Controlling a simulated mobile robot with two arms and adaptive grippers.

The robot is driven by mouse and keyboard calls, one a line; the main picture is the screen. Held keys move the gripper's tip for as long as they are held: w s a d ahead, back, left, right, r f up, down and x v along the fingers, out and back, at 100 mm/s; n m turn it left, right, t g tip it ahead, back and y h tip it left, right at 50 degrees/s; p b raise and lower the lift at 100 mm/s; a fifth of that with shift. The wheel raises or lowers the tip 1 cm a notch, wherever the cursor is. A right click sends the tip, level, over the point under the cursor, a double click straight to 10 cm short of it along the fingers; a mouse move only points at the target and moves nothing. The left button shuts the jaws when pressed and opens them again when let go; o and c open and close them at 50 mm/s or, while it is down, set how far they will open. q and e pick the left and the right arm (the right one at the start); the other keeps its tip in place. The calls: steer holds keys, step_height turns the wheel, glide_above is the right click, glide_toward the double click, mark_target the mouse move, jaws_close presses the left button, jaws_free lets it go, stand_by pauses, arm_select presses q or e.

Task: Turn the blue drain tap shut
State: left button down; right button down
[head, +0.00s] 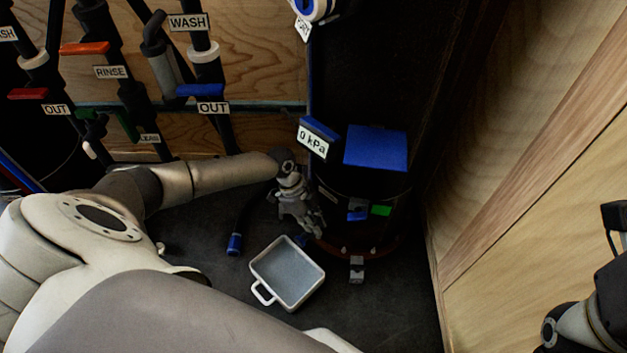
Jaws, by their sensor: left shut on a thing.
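A white tray (318,276) with a handle stands on the dark floor below the tap. A blue-ended hose (234,244) lies left of it. A wooden wall (545,190) bounds the right.

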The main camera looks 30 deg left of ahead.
arm_select(q)
steer(key=shift+s+m+g+b, duration=0.15)
steer(key=shift+m+g+b, duration=0.4)
steer(key=shift+m, duration=1.05)
steer(key=shift+s, duration=0.1)
steer(key=c, duration=1.5)
jaws_free()
steer(key=v, duration=1.2)
steer(key=shift+d, duration=0.1)
